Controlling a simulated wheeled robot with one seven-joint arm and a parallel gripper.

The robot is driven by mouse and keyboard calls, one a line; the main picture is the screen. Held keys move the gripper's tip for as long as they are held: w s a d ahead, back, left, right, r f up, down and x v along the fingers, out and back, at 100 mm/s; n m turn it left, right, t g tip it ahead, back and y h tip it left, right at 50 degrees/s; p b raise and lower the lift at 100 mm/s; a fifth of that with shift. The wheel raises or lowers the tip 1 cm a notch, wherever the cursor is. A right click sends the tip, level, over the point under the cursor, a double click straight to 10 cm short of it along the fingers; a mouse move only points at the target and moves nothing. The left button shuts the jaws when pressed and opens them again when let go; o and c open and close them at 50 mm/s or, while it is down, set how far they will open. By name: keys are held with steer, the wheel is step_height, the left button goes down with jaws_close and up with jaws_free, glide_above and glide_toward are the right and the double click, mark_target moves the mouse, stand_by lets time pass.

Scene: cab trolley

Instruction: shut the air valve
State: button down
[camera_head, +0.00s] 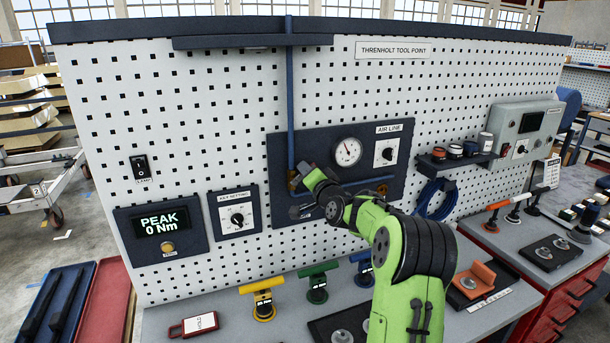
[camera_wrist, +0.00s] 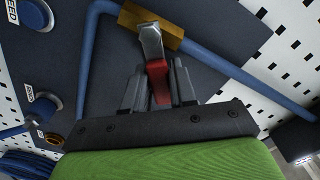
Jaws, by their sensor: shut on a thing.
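The air valve is on the dark air line panel (camera_head: 393,155) on the pegboard. In the wrist view its brass body (camera_wrist: 170,38) sits at the corner where two blue pipes meet. Its lever, a metal stem with a red grip (camera_wrist: 157,78), points from the body toward my gripper. My gripper (camera_wrist: 158,90) is shut on the red grip, with one finger on each side. In the head view my gripper (camera_head: 308,178) is at the left part of the panel, and my arm hides much of the valve.
A round gauge (camera_head: 347,151) and a dial (camera_head: 386,152) are right of my gripper on the panel. A blue pipe (camera_head: 290,90) runs upward. Below, the bench holds yellow (camera_head: 262,297), green (camera_head: 317,285) and blue (camera_head: 363,268) T-handled tools. A blue hose (camera_head: 435,200) hangs at the right.

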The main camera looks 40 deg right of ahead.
steer(key=m, duration=0.2)
steer(key=f+m, duration=0.1)
steer(key=shift+s+d+f+m, duration=0.1)
steer(key=shift+d+f+m, duration=0.1)
steer(key=shift+d+m, duration=0.2)
steer(key=shift+f+m, duration=0.35)
steer(key=shift+m, duration=0.55)
steer(key=shift+f+m, duration=0.35)
steer(key=shift+m, duration=0.55)
steer(key=c, duration=1)
jaws_free()
steer(key=shift+s, duration=0.1)
steer(key=b+v, duration=0.4)
steer(key=v, duration=1.1)
steer(key=shift+s, duration=0.3)
